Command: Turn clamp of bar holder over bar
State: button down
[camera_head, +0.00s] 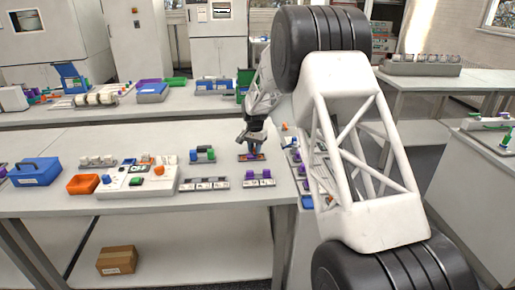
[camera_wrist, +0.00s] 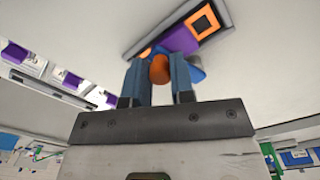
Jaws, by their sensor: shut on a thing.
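A bar holder (camera_wrist: 180,38) shows in the wrist view beyond my fingers, with a dark base plate, a purple block and an orange square at one end. My gripper (camera_wrist: 159,70) is shut on a rounded orange piece (camera_wrist: 160,68), which looks like part of the clamp. In the head view my gripper (camera_head: 254,150) points down over the same holder (camera_head: 244,157) on the table. The bar and the clamp's exact angle cannot be made out.
A holder with purple blocks (camera_head: 259,178) stands in front of mine, a grey strip (camera_head: 205,185) to its left. A green-and-blue device (camera_head: 203,154) and a white control box (camera_head: 138,180) stand further left. My arm hides items to the right.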

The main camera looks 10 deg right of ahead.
jog(key=shift+a+m, duration=0.35)
jog(key=shift+m, duration=0.4)
jog(key=shift+a+m, duration=0.35)
jog(key=shift+m, duration=0.4)
jog(key=c, duration=1)
grip_release()
jog(key=shift+s, duration=0.1)
jog(key=shift+r, duration=0.15)
jog(key=shift+r, duration=3.8)
